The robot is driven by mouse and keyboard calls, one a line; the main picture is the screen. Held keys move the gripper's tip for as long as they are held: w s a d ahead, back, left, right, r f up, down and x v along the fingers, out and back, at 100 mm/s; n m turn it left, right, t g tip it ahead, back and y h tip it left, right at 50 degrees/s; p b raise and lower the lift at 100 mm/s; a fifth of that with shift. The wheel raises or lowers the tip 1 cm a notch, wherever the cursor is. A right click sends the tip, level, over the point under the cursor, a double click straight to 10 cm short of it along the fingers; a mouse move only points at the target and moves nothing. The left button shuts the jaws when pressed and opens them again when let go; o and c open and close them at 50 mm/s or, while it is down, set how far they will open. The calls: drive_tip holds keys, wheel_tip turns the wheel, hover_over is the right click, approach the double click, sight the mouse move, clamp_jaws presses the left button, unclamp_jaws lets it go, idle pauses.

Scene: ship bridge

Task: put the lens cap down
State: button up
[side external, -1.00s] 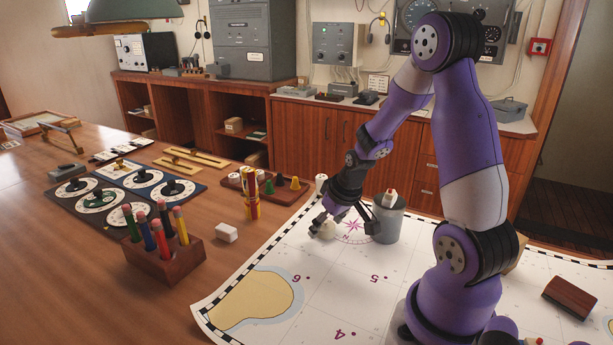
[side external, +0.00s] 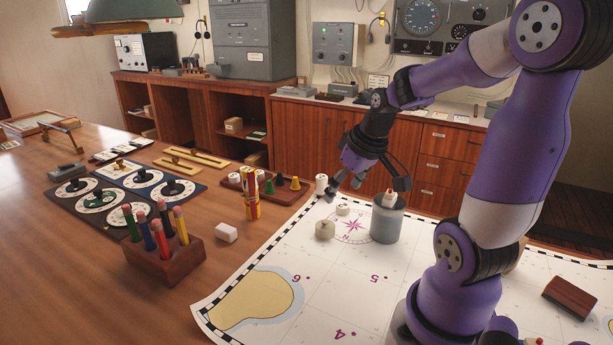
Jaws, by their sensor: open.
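A small cream round piece with a dark mark on top (side external: 325,230) rests on the white chart, left of the purple compass rose. A smaller pale round piece (side external: 342,210) lies just behind it on the chart. I cannot tell for sure which of these is the lens cap. My gripper (side external: 366,188) is open and empty, above and behind both pieces, with its fingers apart and touching neither. One finger is near the rim of the grey cup.
A grey cup (side external: 387,222) holding a red-and-white item stands right of the pieces. A white cylinder (side external: 321,184) stands behind them at the chart edge. A pencil block (side external: 165,262), a white block (side external: 226,232) and a striped post (side external: 251,205) stand left. The front chart (side external: 335,285) is clear.

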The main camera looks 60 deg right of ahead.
drive_tip(key=s+a+r+n, duration=0.1)
drive_tip(key=a+r+n, duration=0.1)
drive_tip(key=a, duration=0.5)
drive_tip(key=s+a+r+n+t+y, duration=0.1)
drive_tip(key=a+r, duration=0.2)
drive_tip(key=a, duration=0.5)
drive_tip(key=shift+a+r+n, duration=0.25)
drive_tip(key=shift+n, duration=0.15)
